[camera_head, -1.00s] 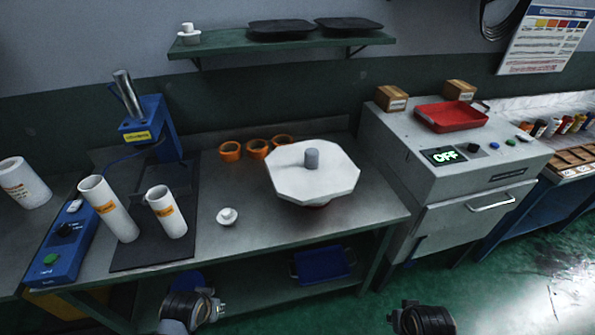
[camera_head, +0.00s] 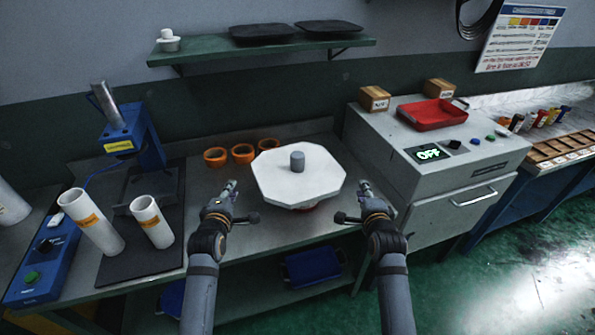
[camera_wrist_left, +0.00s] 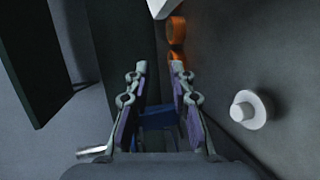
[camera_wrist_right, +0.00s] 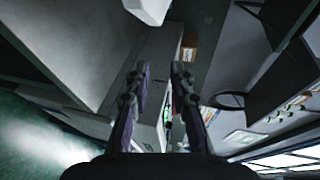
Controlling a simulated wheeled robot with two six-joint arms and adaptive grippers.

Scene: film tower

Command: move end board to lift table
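A white octagonal board (camera_head: 285,180) with a grey peg (camera_head: 297,160) at its middle rests on a low reddish base on the steel bench. Its edge also shows in the right wrist view (camera_wrist_right: 150,8). Two dark flat plates (camera_head: 264,31) (camera_head: 330,27) lie on the wall shelf. I cannot tell which of these is the end board or the lift table. My left gripper (camera_head: 231,186) is open and empty, left of the white board and apart from it. My right gripper (camera_head: 364,186) is open and empty, at the board's right.
Several orange rings (camera_head: 243,153) sit behind the board. White tubes (camera_head: 151,222) and a blue press (camera_head: 130,140) stand left, a grey machine (camera_head: 435,160) right.

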